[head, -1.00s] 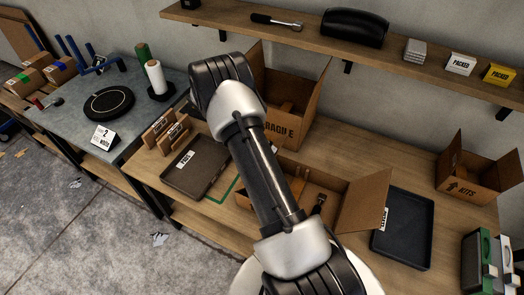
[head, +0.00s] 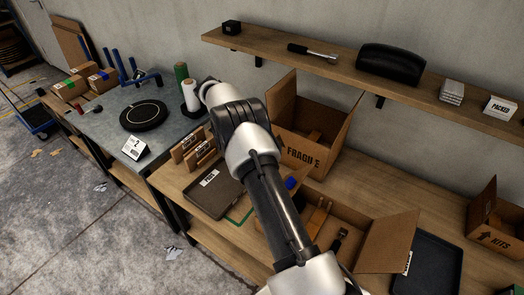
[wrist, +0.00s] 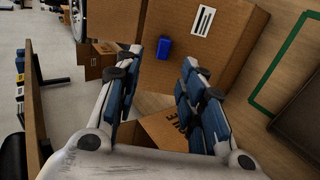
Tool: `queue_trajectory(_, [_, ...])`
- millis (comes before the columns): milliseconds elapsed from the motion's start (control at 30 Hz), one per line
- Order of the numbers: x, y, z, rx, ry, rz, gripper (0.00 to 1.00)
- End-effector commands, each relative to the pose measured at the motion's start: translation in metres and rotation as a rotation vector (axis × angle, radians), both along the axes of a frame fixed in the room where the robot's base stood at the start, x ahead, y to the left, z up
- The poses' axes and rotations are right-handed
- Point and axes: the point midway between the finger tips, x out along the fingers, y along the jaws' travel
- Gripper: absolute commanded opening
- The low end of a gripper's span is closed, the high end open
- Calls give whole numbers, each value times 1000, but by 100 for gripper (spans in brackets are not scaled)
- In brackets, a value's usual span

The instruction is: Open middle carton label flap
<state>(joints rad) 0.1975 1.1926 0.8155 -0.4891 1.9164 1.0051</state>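An open brown carton (head: 345,240) stands at the front of the bench, with tools inside and a wide flap (head: 392,240) folded out to the right. A blue tab (head: 291,183) shows at its back left, beside my arm. In the wrist view, a brown cardboard panel (wrist: 225,55) carries a white barcode label (wrist: 203,21) and the blue tab (wrist: 164,49). My gripper (wrist: 158,72) is open and empty, its two fingers apart, with the tab appearing between and beyond the tips. I see no contact. My arm hides part of the carton and my gripper in the head view.
The open FRAGILE carton (head: 310,135) stands behind; its lettering also shows below my fingers in the wrist view (wrist: 183,125). A KITS carton (head: 487,225) and dark tray (head: 435,265) are at right, another tray (head: 215,192) at left. A shelf (head: 330,62) runs above.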

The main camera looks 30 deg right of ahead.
Motion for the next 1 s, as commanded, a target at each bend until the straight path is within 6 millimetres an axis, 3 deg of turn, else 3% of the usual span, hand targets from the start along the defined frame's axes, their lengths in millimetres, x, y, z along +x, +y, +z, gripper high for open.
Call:
queue_trajectory(400, [5,3,5,1,0,1,37])
queue_trajectory(567, [6,4,12,13,-12,12,27])
queue_trajectory(767, [7,22,66,121,-107,124,14])
queue_trajectory(1000, [-20,61,142,301,-270,343,0])
